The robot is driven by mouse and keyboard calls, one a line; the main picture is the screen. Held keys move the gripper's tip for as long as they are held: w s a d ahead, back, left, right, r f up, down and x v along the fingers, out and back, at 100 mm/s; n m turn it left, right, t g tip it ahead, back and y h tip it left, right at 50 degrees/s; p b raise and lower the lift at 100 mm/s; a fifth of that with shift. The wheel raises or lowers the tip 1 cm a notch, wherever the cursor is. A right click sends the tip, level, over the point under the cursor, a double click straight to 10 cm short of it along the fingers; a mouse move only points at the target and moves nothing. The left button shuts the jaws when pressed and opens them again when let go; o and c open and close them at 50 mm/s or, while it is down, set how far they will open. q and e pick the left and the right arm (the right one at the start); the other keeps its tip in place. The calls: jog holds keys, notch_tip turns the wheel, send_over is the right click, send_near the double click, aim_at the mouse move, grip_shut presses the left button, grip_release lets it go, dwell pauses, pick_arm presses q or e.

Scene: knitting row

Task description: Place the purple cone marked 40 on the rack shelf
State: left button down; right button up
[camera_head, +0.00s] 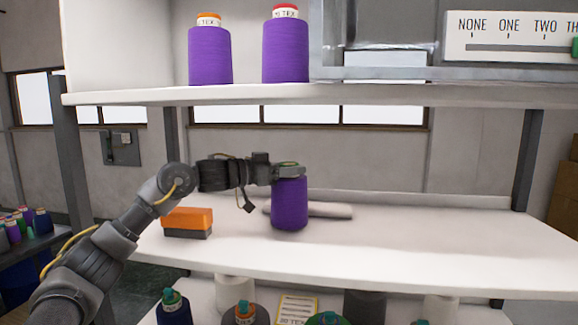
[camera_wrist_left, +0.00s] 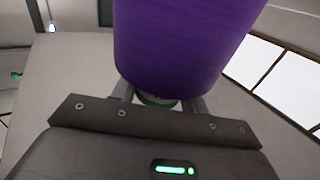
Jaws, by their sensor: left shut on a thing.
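A purple cone (camera_head: 290,205) is upright at the middle shelf (camera_head: 420,235) of the rack. Its top is covered by my left gripper (camera_head: 289,171), and I cannot read a number on it. The left gripper is shut on the cone's top end. I cannot tell whether the cone's base touches the shelf. In the left wrist view the purple cone (camera_wrist_left: 185,40) fills the top middle, its held end between the fingers (camera_wrist_left: 158,100). My right gripper is not in view.
Two purple cones (camera_head: 210,55) (camera_head: 285,50) stand on the upper shelf (camera_head: 180,95). An orange and grey box (camera_head: 187,221) sits left of the held cone. A pale roll (camera_head: 330,210) lies behind it. Several cones stand below. The shelf's right side is clear.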

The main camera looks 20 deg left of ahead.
pick_arm(q)
jog(key=shift+a+f, duration=0.1)
jog(key=c, duration=0.7)
grip_release()
jog(key=shift+f, duration=0.15)
jog(key=shift+c, duration=0.2)
jog(key=shift+r, duration=0.2)
jog(key=b+v, duration=0.3)
jog(key=v, duration=0.4)
jog(key=shift+s, duration=0.25)
jog(key=shift+a+f, duration=0.1)
